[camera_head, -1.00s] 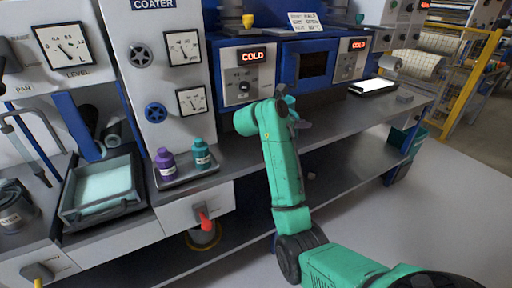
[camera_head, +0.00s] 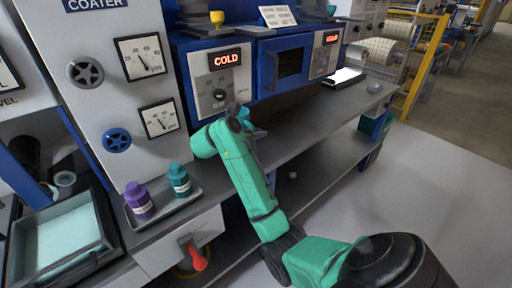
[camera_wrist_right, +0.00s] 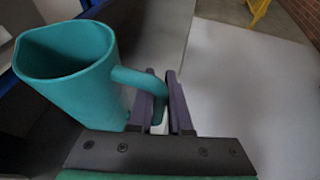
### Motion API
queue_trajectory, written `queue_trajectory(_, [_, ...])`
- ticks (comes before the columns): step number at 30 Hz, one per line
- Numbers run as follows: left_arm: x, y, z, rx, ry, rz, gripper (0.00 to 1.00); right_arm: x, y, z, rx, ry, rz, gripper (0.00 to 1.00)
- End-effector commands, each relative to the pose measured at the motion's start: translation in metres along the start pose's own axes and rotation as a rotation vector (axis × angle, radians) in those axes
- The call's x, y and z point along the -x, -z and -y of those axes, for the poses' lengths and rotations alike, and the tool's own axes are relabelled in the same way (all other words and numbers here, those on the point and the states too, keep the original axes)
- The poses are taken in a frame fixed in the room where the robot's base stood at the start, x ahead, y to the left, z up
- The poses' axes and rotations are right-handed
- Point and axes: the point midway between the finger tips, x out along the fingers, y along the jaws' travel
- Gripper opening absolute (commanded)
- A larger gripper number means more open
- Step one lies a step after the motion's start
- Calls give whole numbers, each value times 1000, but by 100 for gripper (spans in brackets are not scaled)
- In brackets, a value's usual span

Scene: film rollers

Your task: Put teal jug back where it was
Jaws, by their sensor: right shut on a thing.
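The teal jug (camera_wrist_right: 70,75) fills the left of the right wrist view, its open top facing the camera and its handle (camera_wrist_right: 146,82) to the right. My right gripper (camera_wrist_right: 163,100) is shut on that handle, a purple-grey finger on each side. In the head view my right gripper (camera_head: 242,116) is over the bench, in front of the left COLD oven. My own arm hides most of the jug there. My left gripper is not in view.
The grey bench (camera_head: 308,125) is mostly clear right of the gripper. A purple bottle (camera_head: 139,201) and a teal bottle (camera_head: 179,181) stand on a small tray (camera_head: 163,212) to the left. A black-framed white pad (camera_head: 344,77) lies farther right.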

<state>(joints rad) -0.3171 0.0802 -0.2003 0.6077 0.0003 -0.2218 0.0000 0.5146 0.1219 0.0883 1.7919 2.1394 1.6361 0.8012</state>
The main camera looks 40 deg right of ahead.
Motion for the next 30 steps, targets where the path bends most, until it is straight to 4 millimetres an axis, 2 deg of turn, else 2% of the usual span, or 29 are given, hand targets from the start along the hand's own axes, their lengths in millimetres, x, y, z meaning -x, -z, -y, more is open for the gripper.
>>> queue_trajectory(6, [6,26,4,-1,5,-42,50,-15,34,2,2,1,2,0])
queue_trajectory(10, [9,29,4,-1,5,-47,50,-24,55,1,0,0,3,0])
queue_trajectory(21, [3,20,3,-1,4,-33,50,-27,64,1,-4,-2,1,0])
queue_trajectory(22, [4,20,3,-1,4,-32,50,-26,63,1,-3,-1,0,28])
queue_trajectory(23, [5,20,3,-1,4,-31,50,-26,63,1,-3,-1,1,40])
queue_trajectory(24, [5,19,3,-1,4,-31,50,-26,62,1,-3,-1,1,47])
queue_trajectory(30, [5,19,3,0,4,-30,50,-26,62,1,-2,-1,1,47])
